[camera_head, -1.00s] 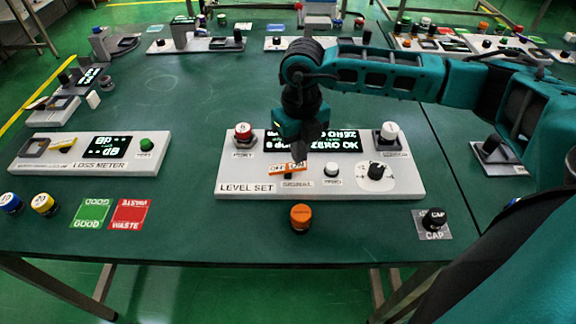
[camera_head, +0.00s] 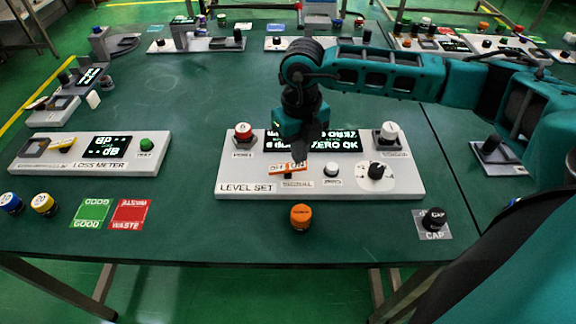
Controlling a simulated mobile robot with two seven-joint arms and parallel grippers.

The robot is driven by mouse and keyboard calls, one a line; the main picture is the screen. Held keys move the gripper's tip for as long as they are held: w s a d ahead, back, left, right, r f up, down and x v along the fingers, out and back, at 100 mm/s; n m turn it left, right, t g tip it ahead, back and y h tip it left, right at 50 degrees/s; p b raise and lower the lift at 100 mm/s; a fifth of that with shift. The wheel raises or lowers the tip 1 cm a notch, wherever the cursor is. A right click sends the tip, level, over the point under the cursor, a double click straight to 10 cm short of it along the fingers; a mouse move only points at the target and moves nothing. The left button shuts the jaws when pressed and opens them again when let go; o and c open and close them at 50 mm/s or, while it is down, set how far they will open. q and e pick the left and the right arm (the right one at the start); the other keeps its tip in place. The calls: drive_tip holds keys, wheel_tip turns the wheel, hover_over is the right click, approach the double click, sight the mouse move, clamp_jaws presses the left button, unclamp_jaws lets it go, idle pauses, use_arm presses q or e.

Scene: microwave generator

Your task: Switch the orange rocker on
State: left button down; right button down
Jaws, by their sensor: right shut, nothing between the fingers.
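The orange rocker (camera_head: 279,168) is on the light-grey LEVEL SET panel (camera_head: 245,188), below the dark display. It carries white lettering, and its right part is partly hidden by the gripper. My right gripper (camera_head: 298,163) comes down from above with its fingers shut and empty. The fingertips are at the right end of the rocker; I cannot tell whether they touch it. The rocker's exact tilt is too small to tell. My left gripper is not in view.
The panel also holds a red-topped knob (camera_head: 243,131), a white-topped knob (camera_head: 389,131), a white button (camera_head: 332,169) and a black dial (camera_head: 376,171). An orange cap (camera_head: 300,217) stands in front. A LOSS METER panel (camera_head: 40,164) is on the left. The table between the panels is clear.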

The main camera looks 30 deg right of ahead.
drive_tip(key=shift+s+f+b, duration=0.1)
drive_tip(key=shift+f+b, duration=0.9)
drive_tip(key=shift+f, duration=0.25)
idle(0.4)
drive_tip(key=shift+r+p, duration=0.7)
drive_tip(key=shift+r, duration=0.2)
drive_tip(key=shift+r+p, duration=1.8)
drive_tip(key=shift+r, duration=0.9)
